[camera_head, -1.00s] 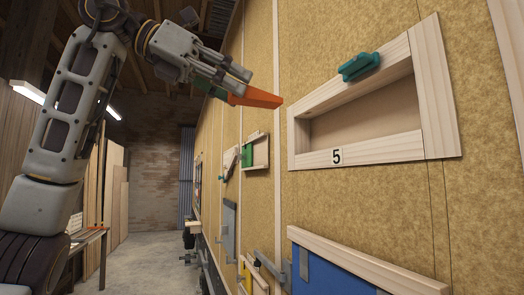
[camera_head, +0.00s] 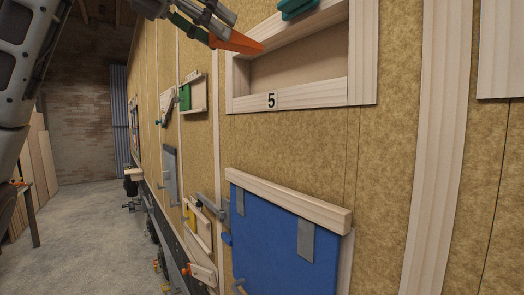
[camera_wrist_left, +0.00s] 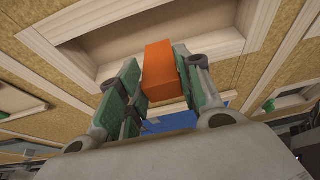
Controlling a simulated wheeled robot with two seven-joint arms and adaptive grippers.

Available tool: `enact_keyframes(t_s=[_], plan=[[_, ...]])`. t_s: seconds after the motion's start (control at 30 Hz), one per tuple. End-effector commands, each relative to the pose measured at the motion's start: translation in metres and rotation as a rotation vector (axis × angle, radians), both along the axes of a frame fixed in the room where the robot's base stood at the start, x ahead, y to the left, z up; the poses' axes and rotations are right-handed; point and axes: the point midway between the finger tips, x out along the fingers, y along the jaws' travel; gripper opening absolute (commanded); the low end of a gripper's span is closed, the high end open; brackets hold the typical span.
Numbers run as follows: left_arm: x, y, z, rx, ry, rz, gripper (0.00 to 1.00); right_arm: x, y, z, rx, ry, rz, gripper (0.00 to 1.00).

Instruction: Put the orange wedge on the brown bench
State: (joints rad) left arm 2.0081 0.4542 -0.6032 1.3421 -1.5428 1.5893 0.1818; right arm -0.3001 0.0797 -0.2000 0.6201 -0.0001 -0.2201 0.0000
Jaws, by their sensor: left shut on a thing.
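The orange wedge (camera_head: 238,42) is at the top of the head view, in front of the wall near the framed niche marked 5. My left gripper (camera_head: 212,28) is shut on it, with the wedge's pointed end sticking out toward the niche. In the left wrist view the orange wedge (camera_wrist_left: 163,72) sits between the green-padded fingers of my left gripper (camera_wrist_left: 160,88). I see no brown bench that I can make out for sure. My right gripper is not in view.
The framed niche (camera_head: 300,98) has a green block (camera_head: 297,8) on its top edge. Below it hangs a blue panel (camera_head: 280,240). Small hatches and latches (camera_head: 190,95) stick out along the wall. Concrete floor (camera_head: 85,225) is open at the left, with a table (camera_head: 32,210) at the far left edge.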

Motion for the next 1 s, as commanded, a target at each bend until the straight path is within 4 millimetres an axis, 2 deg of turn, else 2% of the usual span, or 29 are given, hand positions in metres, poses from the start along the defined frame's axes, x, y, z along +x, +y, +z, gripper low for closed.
enact_keyframes(t_s=[0.2,0.4,1.0], plan=[[0.015,-0.021,0.001,0.0,0.002,-0.001,0.12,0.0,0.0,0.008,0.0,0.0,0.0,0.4],[0.023,-0.032,0.001,0.0,0.0,-0.001,0.12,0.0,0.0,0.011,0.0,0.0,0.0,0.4],[0.025,-0.034,0.0,-0.001,0.001,0.0,0.12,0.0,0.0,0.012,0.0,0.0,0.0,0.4]])
